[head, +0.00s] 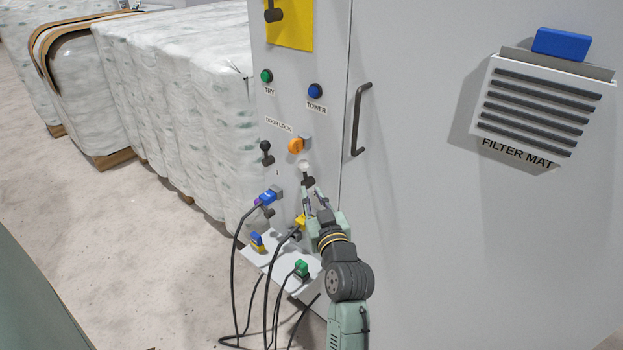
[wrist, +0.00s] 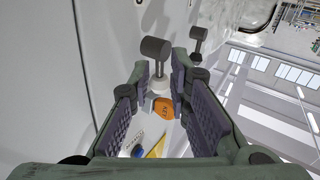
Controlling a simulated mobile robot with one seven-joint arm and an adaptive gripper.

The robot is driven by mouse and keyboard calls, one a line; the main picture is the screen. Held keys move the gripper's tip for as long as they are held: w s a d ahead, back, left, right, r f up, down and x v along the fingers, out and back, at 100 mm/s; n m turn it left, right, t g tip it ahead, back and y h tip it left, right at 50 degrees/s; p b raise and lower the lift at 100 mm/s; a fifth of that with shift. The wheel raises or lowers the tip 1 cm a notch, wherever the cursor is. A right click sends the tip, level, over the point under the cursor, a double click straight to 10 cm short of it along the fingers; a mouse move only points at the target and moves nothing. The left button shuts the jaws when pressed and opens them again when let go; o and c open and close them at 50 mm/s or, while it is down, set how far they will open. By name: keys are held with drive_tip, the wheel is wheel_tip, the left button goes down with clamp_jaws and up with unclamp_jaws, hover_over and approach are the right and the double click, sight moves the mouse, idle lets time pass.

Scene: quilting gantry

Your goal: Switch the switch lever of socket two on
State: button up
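In the head view, the dark lever on a pale collar (head: 307,180), right of the lever marked 1, I take to be socket two's switch lever; its knob points down. In the wrist view the nearer lever knob (wrist: 155,48) appears in line with the gap between my fingertips. My gripper (head: 314,190) is open, just below and right of this lever in the head view. In the wrist view my gripper (wrist: 160,72) has its fingers apart, with no clear contact on the lever. A yellow plug (head: 299,221) sits below my fingers.
A blue plug (head: 267,197) and a small shelf with plugs and cables (head: 283,270) lie left and below. A door handle (head: 356,120) is at right.

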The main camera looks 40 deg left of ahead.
sight(307, 183)
drive_tip(key=p+x, duration=0.1)
drive_tip(key=x, duration=0.5)
drive_tip(key=shift+w+a, duration=0.25)
drive_tip(key=shift+a, duration=0.05)
drive_tip(key=shift+c, duration=0.4)
clamp_jaws()
